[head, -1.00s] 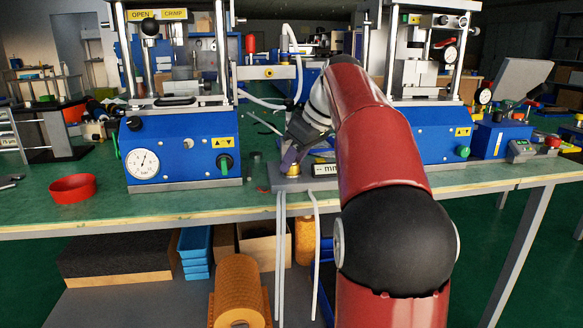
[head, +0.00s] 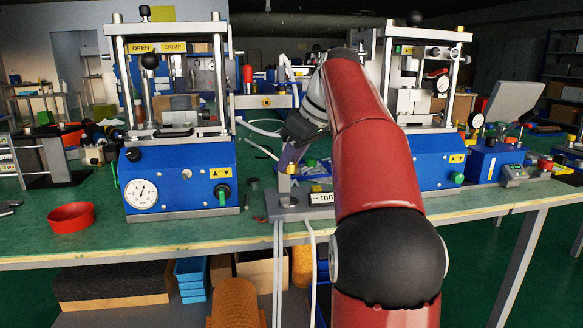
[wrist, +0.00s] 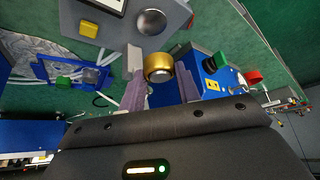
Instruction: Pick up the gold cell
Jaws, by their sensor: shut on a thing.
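The gold cell (wrist: 158,66), a short gold cylinder with a pale round end, sits between the two fingers of my gripper (wrist: 160,78) in the wrist view. The gripper is shut on it.
Blue presses stand left (head: 180,178) and right (head: 432,160) of the plate. A red ring-shaped dish (head: 71,217) lies at the left on the green bench. Bare bench top lies between the dish and the left press.

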